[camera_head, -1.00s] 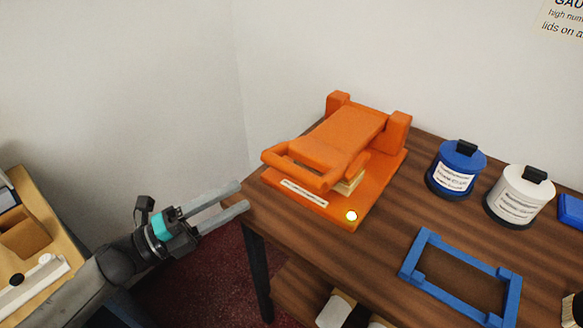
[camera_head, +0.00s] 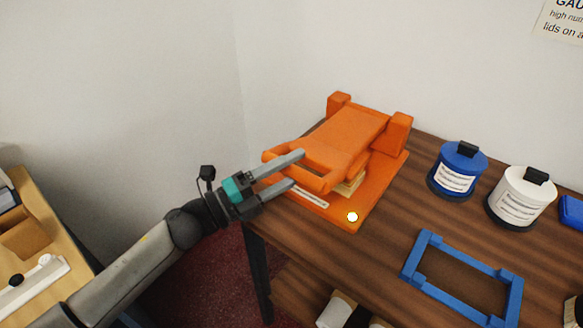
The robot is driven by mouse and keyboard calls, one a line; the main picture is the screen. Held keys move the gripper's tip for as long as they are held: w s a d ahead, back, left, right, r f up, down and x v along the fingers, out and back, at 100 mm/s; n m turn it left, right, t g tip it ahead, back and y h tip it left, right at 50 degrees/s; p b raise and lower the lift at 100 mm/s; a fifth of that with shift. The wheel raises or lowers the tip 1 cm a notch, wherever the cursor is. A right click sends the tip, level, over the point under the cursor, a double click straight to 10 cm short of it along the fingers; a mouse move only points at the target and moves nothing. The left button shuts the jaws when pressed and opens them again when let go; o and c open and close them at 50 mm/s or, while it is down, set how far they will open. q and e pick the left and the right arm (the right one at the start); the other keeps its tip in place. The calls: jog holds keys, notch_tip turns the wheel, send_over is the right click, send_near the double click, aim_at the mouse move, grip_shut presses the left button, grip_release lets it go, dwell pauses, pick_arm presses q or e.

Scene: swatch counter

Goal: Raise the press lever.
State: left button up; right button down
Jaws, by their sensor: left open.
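The orange press (camera_head: 378,190) stands at the back left of the brown table. Its lever (camera_head: 345,140) is a broad orange arm, hinged between two posts at the back, with a loop handle (camera_head: 318,181) at its front end. The lever lies low over the base, with a pale block (camera_head: 350,184) under it. My left gripper (camera_head: 298,170) is open, its two fingers apart at the left part of the handle. One finger is above the handle bar and the other in front of or below it; I cannot tell whether they touch it. My right gripper is not in view.
A white-yellow disc (camera_head: 352,217) sits at the press base's front corner. A blue pot (camera_head: 457,170) and a white pot (camera_head: 519,197) stand to the right. A blue frame (camera_head: 462,277) lies on the table (camera_head: 360,265) in front. A wall is behind.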

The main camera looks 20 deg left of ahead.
pick_arm(q)
grip_shut()
dwell(0.5)
dwell(0.9)
